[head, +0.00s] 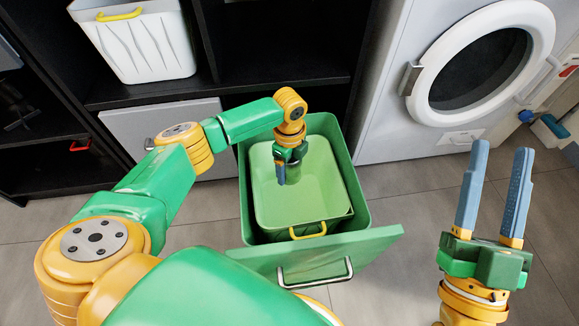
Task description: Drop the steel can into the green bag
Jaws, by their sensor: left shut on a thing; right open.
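The green bag is the light-green, open-topped container (325,200) with a yellow handle, set inside a darker green pull-out bin (360,215). My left gripper (281,177) points down over the bag's opening, near its rear middle. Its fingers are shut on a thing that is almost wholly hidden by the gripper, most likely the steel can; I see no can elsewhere. The bare floor of the bag shows beneath. My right gripper (494,195) is open and empty, pointing up at the right, away from the bag.
A white container (140,45) with a yellow handle stands on the dark shelving at upper left. A front-loading washing machine (405,135) stands at upper right. The bin's green front panel (330,250) with a metal handle faces me. Tiled floor is clear around it.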

